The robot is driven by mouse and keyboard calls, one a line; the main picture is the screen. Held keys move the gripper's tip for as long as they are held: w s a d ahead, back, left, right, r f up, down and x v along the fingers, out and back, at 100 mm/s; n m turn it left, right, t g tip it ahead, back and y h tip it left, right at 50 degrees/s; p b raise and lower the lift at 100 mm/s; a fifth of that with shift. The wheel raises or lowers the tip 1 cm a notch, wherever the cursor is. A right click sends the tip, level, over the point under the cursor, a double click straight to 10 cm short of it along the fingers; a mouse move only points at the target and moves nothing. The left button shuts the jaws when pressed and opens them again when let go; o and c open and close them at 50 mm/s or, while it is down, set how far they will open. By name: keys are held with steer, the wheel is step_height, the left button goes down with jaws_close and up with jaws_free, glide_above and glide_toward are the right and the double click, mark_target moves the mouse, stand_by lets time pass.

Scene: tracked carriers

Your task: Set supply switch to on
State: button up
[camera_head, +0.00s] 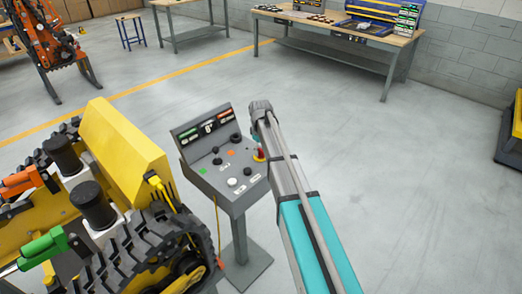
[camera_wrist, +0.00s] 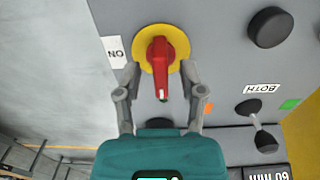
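The supply switch is a red rotary handle (camera_wrist: 160,68) on a round yellow plate (camera_wrist: 146,40), set on a grey control panel (camera_wrist: 215,35). In the wrist view the handle lies upright in the picture, and a white "ON" label (camera_wrist: 117,52) is to the left of the yellow plate. My gripper (camera_wrist: 160,70) is open, with one finger on each side of the handle and small gaps visible. In the head view the red handle (camera_head: 259,154) shows at the panel's right edge, beside my arm. My gripper is mostly hidden there behind the arm.
The panel stands on a pedestal (camera_head: 238,235) and carries a black knob (camera_wrist: 268,27), a toggle lever (camera_wrist: 262,138) and several buttons. A yellow tracked carrier (camera_head: 125,145) stands close on its left. Open floor (camera_head: 410,190) lies to the right; a workbench (camera_head: 340,32) is at the back.

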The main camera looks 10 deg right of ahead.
jaws_close()
steer(key=shift+d, duration=0.1)
